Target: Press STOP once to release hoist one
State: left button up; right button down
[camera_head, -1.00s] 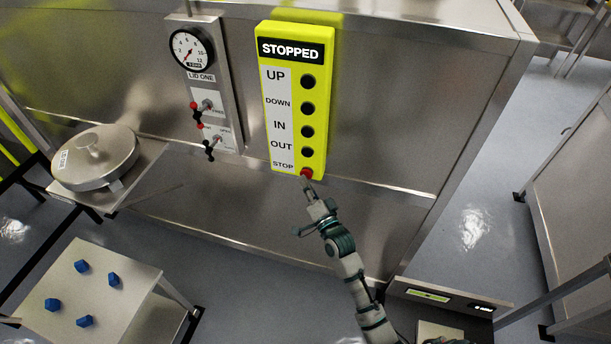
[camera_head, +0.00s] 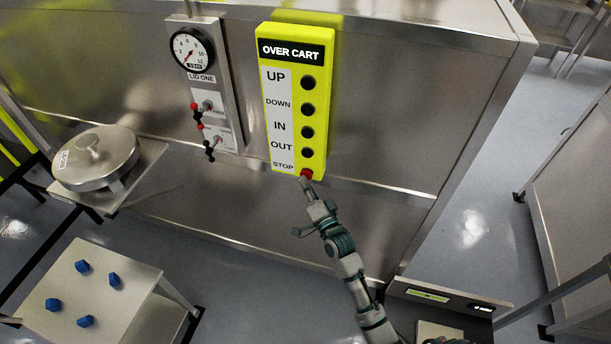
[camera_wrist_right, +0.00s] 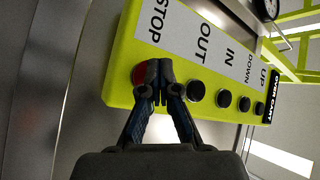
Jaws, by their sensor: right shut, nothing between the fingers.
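The yellow-green control panel (camera_head: 317,130) hangs on the steel wall, with black buttons beside UP, DOWN, IN and OUT and a red STOP button (camera_head: 306,173) at the bottom. Its display (camera_head: 291,51) reads OVER CART. My right gripper (camera_head: 306,182) is shut and empty, its tips at the STOP button. In the right wrist view the closed fingertips (camera_wrist_right: 153,88) cover part of the red button (camera_wrist_right: 139,73); whether they touch it or press it in, I cannot tell. My left gripper is out of view.
A gauge panel marked LID ONE (camera_head: 207,100) with small red and black valve levers is left of the control panel. A round metal lid (camera_head: 95,160) rests on a shelf at left. A small table (camera_head: 85,300) holds several blue pieces.

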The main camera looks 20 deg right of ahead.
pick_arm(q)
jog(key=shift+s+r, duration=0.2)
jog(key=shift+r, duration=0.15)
pick_arm(e)
jog(key=shift+s+a, duration=0.35)
jog(key=shift+s, duration=0.15)
pick_arm(q)
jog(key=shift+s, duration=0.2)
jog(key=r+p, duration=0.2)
jog(key=p, duration=0.1)
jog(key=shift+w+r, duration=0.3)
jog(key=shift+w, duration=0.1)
pick_arm(e)
jog(key=s+a, duration=0.2)
jog(key=s, duration=0.2)
jog(key=shift+s+a, duration=0.1)
jog(key=shift+a, duration=0.3)
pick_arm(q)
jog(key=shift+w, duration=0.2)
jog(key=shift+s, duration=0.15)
